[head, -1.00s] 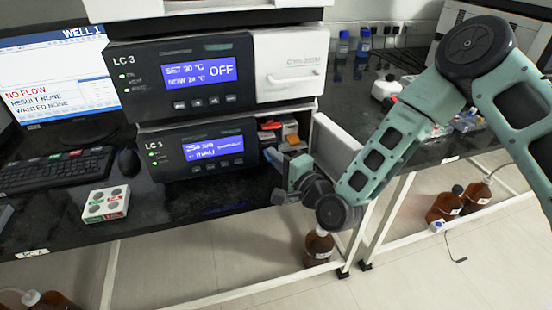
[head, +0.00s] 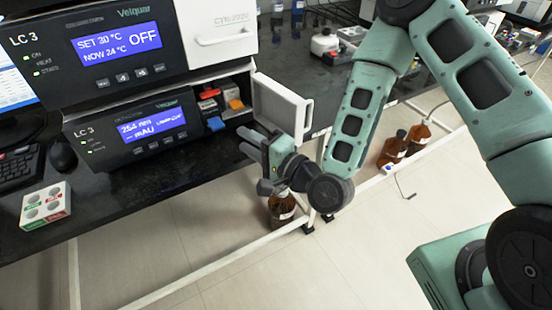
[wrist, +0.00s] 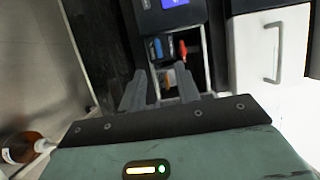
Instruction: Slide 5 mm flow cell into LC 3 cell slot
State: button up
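The lower LC 3 unit (head: 130,130) has an open bay (head: 243,84) at its right. In it are a red piece (head: 208,94), an orange piece (head: 236,105) and a blue piece (head: 215,124) near the front. They also show in the wrist view as red (wrist: 182,50) and blue (wrist: 154,50) pieces. I cannot read which is the 5 mm flow cell, nor make out its slot. My gripper (head: 246,145) is in front of and below the bay, with its fingers apart. In the wrist view, my gripper (wrist: 160,90) points toward the bay with nothing held.
The bay's white door (head: 283,108) stands open to the right, close above my gripper. The upper LC 3 unit (head: 130,45) has a white handled panel (head: 222,45). A white holder with round wells (head: 45,205) sits at the left. Brown bottles (head: 281,208) stand below the bench.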

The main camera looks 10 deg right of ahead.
jog(key=p+v, duration=0.5)
jog(key=v, duration=0.3)
